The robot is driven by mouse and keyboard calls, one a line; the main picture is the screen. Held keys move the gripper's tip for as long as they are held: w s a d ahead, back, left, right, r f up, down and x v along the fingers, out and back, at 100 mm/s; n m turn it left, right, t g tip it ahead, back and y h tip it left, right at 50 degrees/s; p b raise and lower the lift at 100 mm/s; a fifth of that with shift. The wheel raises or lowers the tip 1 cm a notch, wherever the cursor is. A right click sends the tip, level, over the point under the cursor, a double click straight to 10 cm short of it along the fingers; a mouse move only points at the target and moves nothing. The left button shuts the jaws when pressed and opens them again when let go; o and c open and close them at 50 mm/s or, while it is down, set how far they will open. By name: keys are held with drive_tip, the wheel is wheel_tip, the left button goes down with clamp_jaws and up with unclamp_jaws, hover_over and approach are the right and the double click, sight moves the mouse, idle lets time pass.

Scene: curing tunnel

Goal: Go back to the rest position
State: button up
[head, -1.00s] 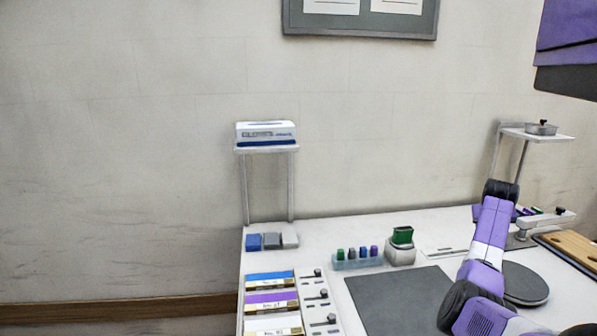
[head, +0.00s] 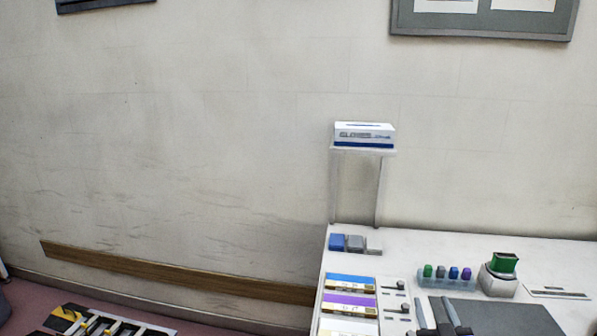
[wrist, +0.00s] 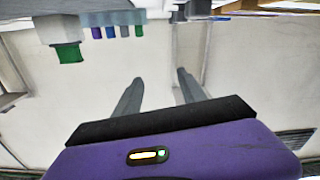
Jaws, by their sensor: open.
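My gripper (wrist: 159,76) shows in the wrist view with its two grey fingers apart and nothing between them. In the head view the tips of my gripper (head: 434,302) rise into the bottom edge, in front of the dark grey mat (head: 500,315) on the white table; the rest of the arm is out of frame. The wrist view is upside down, with the green-topped block (wrist: 69,52) and the row of small coloured pieces at its top.
The white table (head: 420,245) holds a rack of coloured pieces (head: 446,281), a green-topped block (head: 503,264), coloured boxes (head: 349,283) with slider panels (head: 397,290), and a shelf (head: 362,151) bearing a glove box (head: 364,134). A black-and-yellow item (head: 100,322) lies on the floor at left.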

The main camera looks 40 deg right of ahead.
drive_tip(key=s+a+r+n+t+y, duration=0.1)
drive_tip(key=a+r+n+t+y, duration=0.2)
drive_tip(key=a, duration=1.1)
drive_tip(key=s+a+n+t+y, duration=0.2)
drive_tip(key=a+t+y, duration=0.15)
drive_tip(key=a, duration=1.05)
drive_tip(key=s+a+f+n+g+y, duration=0.1)
drive_tip(key=s+a+n+g+y, duration=0.1)
drive_tip(key=s+a+y, duration=0.6)
drive_tip(key=s+a+n, duration=0.1)
drive_tip(key=s+a, duration=0.1)
drive_tip(key=a, duration=0.3)
drive_tip(key=shift+a+f+n, duration=0.2)
drive_tip(key=shift+a+n, duration=0.1)
drive_tip(key=shift+c, duration=0.2)
